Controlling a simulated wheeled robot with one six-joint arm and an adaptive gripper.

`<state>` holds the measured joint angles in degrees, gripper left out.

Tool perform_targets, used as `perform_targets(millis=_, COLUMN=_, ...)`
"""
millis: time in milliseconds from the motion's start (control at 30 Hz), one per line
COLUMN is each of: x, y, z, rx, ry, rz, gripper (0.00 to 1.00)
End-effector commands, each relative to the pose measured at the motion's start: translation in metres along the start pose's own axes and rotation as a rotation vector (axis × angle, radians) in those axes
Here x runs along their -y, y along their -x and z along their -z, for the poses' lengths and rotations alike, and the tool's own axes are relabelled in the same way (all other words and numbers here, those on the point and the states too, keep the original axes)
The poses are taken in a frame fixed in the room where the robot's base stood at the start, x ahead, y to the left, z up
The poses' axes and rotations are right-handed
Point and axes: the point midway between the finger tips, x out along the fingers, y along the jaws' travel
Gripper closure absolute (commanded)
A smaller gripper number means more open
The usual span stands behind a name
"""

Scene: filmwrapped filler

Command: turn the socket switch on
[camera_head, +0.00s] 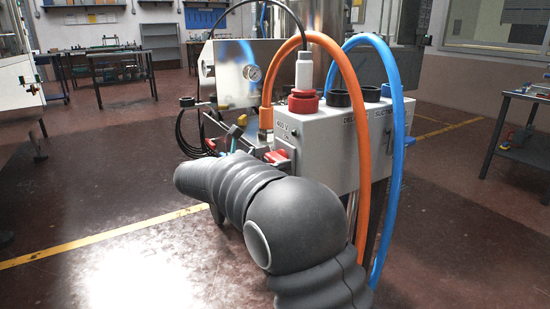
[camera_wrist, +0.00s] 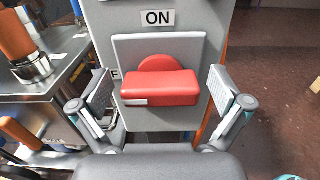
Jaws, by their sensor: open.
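The socket switch (camera_wrist: 160,88) is a red handle on a grey square plate, below an "ON" label (camera_wrist: 157,18) in the wrist view. Its bar lies roughly level, with a white mark near its left end. A letter "F" shows left of the plate, the rest of that label hidden. My gripper (camera_wrist: 165,92) is open, with one finger on each side of the red handle and visible gaps to it. In the head view the red switch (camera_head: 277,157) shows on the grey box's left side, partly behind my arm.
The grey box (camera_head: 340,135) carries a red socket with a white plug (camera_head: 303,72), black ports, an orange hose (camera_head: 363,160) and a blue hose (camera_head: 397,160). A metal bench with an orange-and-steel part (camera_wrist: 32,65) stands at left in the wrist view. Open floor lies around.

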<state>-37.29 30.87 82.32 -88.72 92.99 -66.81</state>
Motion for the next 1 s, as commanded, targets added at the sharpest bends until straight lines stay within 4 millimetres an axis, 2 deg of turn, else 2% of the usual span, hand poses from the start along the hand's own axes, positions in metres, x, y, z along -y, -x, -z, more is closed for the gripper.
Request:
perform_targets(millis=133, x=0.0, y=0.0002, z=-0.0001, rx=0.0, ry=0.0, rz=0.0, gripper=0.03)
perform_targets(millis=300, x=0.0, y=0.0002, z=-0.0001, rx=0.0, ry=0.0, rz=0.0, gripper=0.45)
perform_targets(millis=367, x=0.0, y=0.0002, z=-0.0002, rx=0.0, ry=0.0, rz=0.0, gripper=0.58)
perform_targets(millis=733, x=0.0006, y=-0.0001, z=0.0001, rx=0.0, ry=-0.047, rz=0.0, gripper=0.58)
perform_targets(millis=1000, x=0.0025, y=-0.0003, z=0.001, rx=0.0, ry=-0.219, rz=0.0, gripper=0.58)
